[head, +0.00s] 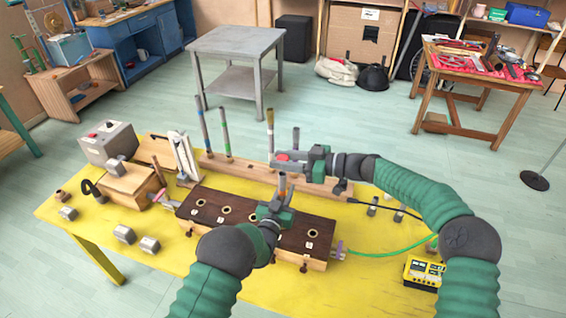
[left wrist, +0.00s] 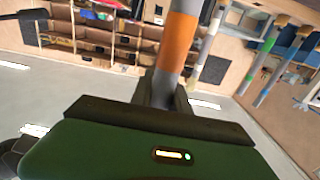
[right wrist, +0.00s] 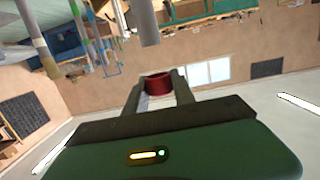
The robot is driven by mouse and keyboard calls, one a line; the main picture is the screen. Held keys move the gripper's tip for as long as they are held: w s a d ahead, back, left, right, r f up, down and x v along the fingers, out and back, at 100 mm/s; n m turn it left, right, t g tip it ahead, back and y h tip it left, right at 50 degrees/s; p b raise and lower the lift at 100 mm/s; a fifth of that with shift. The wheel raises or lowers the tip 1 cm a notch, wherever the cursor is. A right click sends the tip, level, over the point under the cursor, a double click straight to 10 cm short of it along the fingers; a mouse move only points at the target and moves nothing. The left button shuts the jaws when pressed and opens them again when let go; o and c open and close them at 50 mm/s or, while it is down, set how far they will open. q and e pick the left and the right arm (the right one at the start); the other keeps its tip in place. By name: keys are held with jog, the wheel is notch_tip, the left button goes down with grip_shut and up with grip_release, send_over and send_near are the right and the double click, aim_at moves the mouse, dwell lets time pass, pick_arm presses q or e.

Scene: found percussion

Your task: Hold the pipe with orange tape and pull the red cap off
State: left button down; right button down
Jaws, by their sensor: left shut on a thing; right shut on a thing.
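The grey pipe with orange tape (head: 282,182) stands roughly upright above the dark-topped block. My left gripper (head: 277,207) is shut around it below the tape; the tape (left wrist: 177,42) shows clearly in the left wrist view. The pipe's lower end is hidden behind my gripper. The red cap (head: 283,157) is between the fingers of my right gripper (head: 292,161), just above the pipe. In the right wrist view the cap (right wrist: 157,85) is gripped between both fingertips. A grey pipe end (right wrist: 148,30) shows apart from the cap, with a gap between.
The dark-topped block (head: 205,209) with several holes lies on the yellow table (head: 350,272). Behind it a wooden rack (head: 240,172) holds several upright taped pipes. Metal nuts (head: 124,233) lie at left. A green cable (head: 390,252) and yellow box (head: 424,272) are at right.

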pick_arm(q)
jog(key=c, duration=1.2)
grip_release()
jog(key=shift+o, duration=0.2)
jog(key=v, duration=1.2)
